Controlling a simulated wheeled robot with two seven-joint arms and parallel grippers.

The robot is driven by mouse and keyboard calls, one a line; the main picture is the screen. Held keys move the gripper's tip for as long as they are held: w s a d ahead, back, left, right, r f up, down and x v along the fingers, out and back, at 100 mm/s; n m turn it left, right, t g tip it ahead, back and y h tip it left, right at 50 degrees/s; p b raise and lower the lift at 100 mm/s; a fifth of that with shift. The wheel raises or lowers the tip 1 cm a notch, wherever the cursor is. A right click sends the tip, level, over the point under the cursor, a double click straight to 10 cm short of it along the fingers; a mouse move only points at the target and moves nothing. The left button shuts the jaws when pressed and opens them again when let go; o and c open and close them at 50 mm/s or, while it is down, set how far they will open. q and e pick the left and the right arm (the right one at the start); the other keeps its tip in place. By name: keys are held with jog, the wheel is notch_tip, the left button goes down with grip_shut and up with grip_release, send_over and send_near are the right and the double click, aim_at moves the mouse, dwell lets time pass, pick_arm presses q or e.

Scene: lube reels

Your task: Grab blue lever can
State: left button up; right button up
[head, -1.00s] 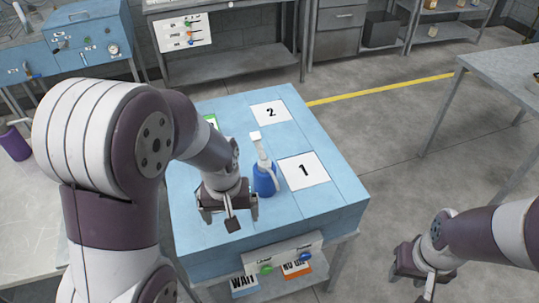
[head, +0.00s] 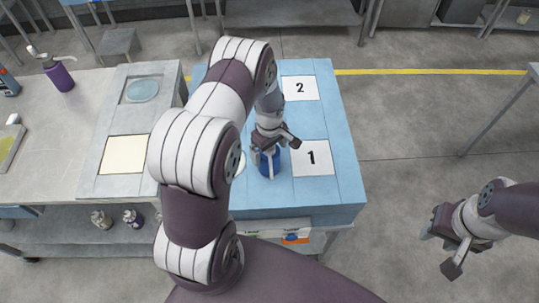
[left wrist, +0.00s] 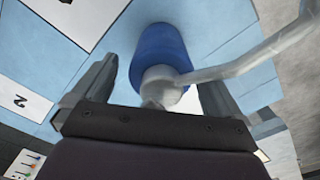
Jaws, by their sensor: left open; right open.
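The blue lever can (head: 267,164) stands on the blue-topped table (head: 345,190), left of the card marked 1. My left gripper (head: 273,150) is over it and hides most of its upper part. In the left wrist view the blue body (left wrist: 160,45) and its grey top and long spout or lever (left wrist: 245,62) show. The open fingers of my left gripper (left wrist: 158,88) lie to either side of the can's top; I cannot tell whether they touch it. My right gripper (head: 445,240) is open and empty over the floor at the right.
Cards marked 1 (head: 311,157) and 2 (head: 300,88) lie on the table. A purple can (head: 60,76) stands on the bench at the left. A white round thing (head: 238,163) beside the blue can is partly hidden by my left arm.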

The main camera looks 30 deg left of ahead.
pick_arm(q)
jog(key=shift+f, duration=0.5)
jog(key=shift+s, duration=0.15)
jog(key=c, duration=0.4)
jog(key=shift+r, duration=0.1)
jog(key=c, duration=1)
